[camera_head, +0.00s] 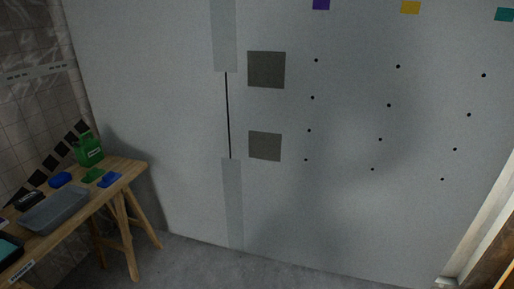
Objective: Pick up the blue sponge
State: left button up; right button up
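A small, thick blue block that looks like the blue sponge (60,180) lies on the wooden work table (130,168) at the left, near its back edge. A flatter blue piece (110,180) lies near the table's right end; it is too small to tell exactly what it is. Neither of my grippers is in view, and nothing is seen touching the blue block.
A grey tray (55,210) fills the table's middle. A green container (88,150), a flat green piece (93,174) and a dark item (28,200) are around it. A large pale wall panel (180,120) stands behind; the floor (200,265) before it is clear.

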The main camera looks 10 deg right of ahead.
aim_at(57, 182)
jog(key=i+j, duration=0.2)
jog(key=j, duration=0.15)
jog(key=i+j+z, duration=0.1)
jog(key=j, duration=0.25)
jog(key=i+j, duration=0.3)
jog(key=i+j+z, duration=0.05)
jog(key=j, duration=0.05)
